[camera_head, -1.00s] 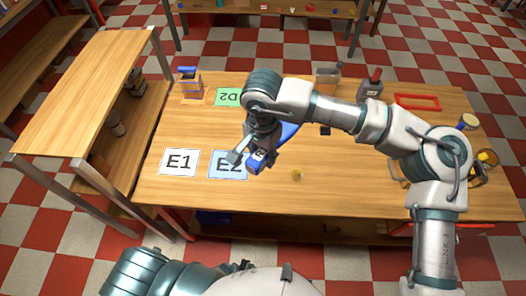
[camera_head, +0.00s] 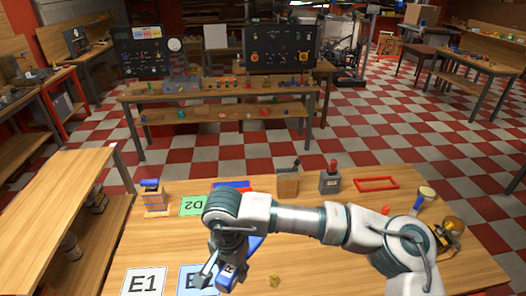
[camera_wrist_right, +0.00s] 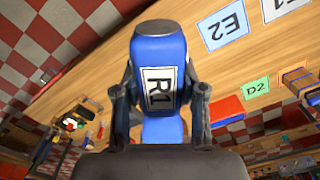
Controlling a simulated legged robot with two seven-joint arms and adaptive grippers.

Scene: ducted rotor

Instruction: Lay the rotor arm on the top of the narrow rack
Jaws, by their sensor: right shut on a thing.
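The blue rotor arm (camera_wrist_right: 158,50) with a white R1 label is between the two fingers of my right gripper (camera_wrist_right: 164,100), which is shut on it. In the head view the rotor arm (camera_head: 228,274) hangs below my right wrist, over the front of the table near the E2 card. My right gripper (camera_head: 221,262) shows there partly hidden by my arm. The narrow rack is probably the wooden two-level rack at the left; its bare top (camera_head: 50,195) is higher than its lower shelf. My left gripper is out of view.
The wooden table (camera_head: 130,245) carries the E1 card (camera_head: 147,281), the E2 card (camera_head: 191,280) and the green D2 card (camera_head: 193,205). A small blue-topped block (camera_head: 154,198), a red frame (camera_head: 376,184) and grey devices stand at the back.

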